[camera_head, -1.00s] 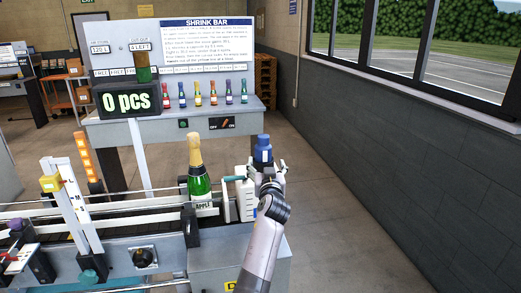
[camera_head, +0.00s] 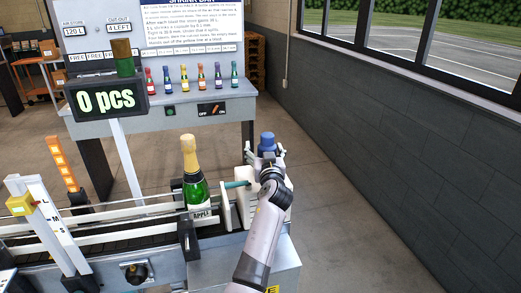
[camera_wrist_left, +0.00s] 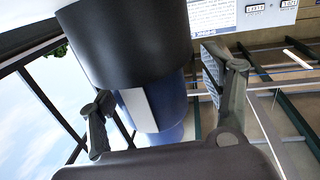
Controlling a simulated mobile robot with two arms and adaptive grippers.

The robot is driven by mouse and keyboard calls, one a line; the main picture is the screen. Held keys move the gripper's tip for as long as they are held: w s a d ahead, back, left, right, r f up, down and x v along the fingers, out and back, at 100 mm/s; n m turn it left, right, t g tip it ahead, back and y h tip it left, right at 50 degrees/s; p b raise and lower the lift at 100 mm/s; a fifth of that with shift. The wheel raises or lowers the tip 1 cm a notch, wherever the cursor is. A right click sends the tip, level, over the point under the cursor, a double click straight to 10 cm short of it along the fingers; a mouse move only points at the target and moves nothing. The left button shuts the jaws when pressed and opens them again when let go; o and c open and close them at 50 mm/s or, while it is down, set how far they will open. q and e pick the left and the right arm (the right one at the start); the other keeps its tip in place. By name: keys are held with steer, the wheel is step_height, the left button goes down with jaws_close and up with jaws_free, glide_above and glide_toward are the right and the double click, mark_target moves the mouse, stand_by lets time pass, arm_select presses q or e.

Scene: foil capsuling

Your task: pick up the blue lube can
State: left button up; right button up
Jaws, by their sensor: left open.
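The blue lube can (camera_head: 267,141) stands upright at the right end of the conveyor machine, with its lower part hidden behind my gripper. My left gripper (camera_head: 266,161) is at the can, its fingers open on either side. A clear gap shows beside the right finger; contact at the left finger cannot be told. My right gripper is not in view.
A green bottle with gold foil (camera_head: 194,185) stands on the conveyor just left of my gripper. A white block (camera_head: 226,207) is between them. A grey bench (camera_head: 140,122) with several small bottles stands behind. The floor to the right is clear up to the wall.

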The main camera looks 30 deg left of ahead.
arm_select(q)
steer(key=shift+s+d+r, duration=0.15)
steer(key=shift+d+r, duration=0.15)
steer(key=shift+d, duration=0.45)
steer(key=c, duration=0.4)
steer(key=shift+a, duration=0.1)
steer(key=shift+c, duration=0.6)
steer(key=shift+a, duration=0.1)
steer(key=shift+c, duration=4.2)
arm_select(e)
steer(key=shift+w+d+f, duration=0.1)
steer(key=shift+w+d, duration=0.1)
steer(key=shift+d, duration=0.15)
